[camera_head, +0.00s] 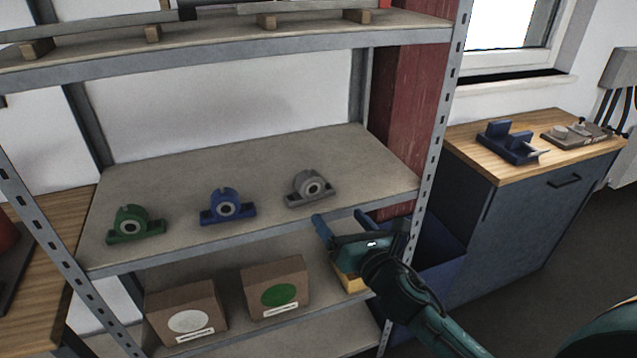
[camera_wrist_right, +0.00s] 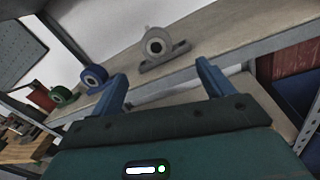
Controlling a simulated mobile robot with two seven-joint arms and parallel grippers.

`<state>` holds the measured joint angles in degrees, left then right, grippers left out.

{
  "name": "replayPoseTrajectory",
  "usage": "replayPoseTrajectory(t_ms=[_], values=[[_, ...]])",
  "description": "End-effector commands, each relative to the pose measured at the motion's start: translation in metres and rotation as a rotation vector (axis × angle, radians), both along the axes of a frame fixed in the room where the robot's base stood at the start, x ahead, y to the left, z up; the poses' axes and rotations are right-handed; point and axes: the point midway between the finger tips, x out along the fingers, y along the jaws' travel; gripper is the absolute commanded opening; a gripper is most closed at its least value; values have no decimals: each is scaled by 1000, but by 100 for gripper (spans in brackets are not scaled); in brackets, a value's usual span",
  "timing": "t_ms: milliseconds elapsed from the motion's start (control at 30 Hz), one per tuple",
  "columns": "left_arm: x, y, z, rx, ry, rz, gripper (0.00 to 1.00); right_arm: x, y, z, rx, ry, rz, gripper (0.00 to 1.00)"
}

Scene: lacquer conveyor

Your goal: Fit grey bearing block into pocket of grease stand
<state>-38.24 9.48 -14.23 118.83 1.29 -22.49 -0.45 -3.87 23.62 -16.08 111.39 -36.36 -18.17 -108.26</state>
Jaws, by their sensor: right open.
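The grey bearing block (camera_head: 309,188) stands upright on the middle shelf (camera_head: 270,160), at the right end of a row of bearing blocks. It also shows in the right wrist view (camera_wrist_right: 158,46), beyond and between the fingertips. My right gripper (camera_head: 340,220) is open and empty, just in front of the shelf edge and to the lower right of the grey block, apart from it. A blue fixture (camera_head: 508,141) and a flat plate with small round parts (camera_head: 577,134) sit on the cabinet at the right. I cannot tell whether either is the grease stand. My left gripper is not in view.
Blue (camera_head: 228,206) and green (camera_head: 135,224) bearing blocks stand left of the grey one. Two cardboard boxes (camera_head: 187,312) (camera_head: 275,288) and a yellow bin (camera_head: 350,281) are on the shelf below. The steel post (camera_head: 440,130) stands right of the shelf. The wooden cabinet top (camera_head: 490,170) has free room in front.

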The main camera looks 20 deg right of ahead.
Motion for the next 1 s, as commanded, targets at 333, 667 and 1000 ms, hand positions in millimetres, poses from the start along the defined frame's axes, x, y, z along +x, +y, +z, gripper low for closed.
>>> replayPoseTrajectory(t_ms=[333,667,1000], values=[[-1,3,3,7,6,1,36,60,8,3,1,-3,0,80],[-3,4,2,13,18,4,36,88,14,6,4,-3,0,80],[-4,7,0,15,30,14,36,127,20,7,2,-1,0,80]])
